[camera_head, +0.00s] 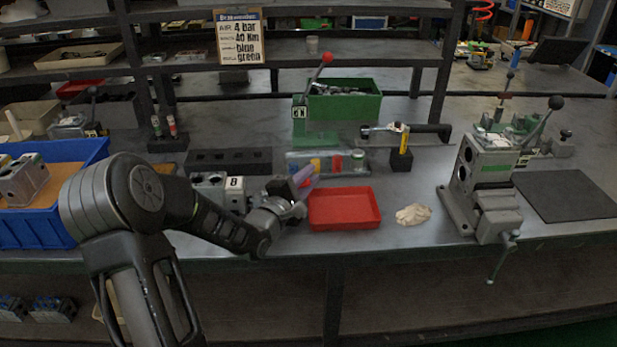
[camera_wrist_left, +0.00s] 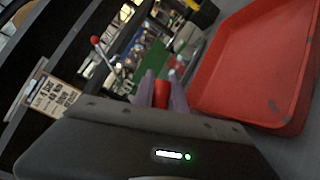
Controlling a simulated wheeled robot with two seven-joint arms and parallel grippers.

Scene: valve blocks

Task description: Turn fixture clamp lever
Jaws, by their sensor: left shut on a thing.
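The grey clamp fixture (camera_head: 487,170) stands on the bench at the right. A lever with a black ball knob (camera_head: 556,102) slants up and right from behind it. A smaller handle (camera_head: 496,262) hangs at its front lower edge. My left gripper (camera_head: 305,180) is far to the left of the fixture, above the bench by the red tray. In the left wrist view its fingers (camera_wrist_left: 161,95) are closed around a small red piece (camera_wrist_left: 161,94), mostly hidden. The fixture is not seen in the left wrist view. My right gripper is not in view.
A red tray (camera_head: 344,222) lies just right of my left gripper, with a pale cloth (camera_head: 413,214) beside it. A green press with a red-knobbed lever (camera_head: 327,58) stands behind. A black mat (camera_head: 568,195) lies right of the fixture. A blue crate (camera_head: 40,230) is at left.

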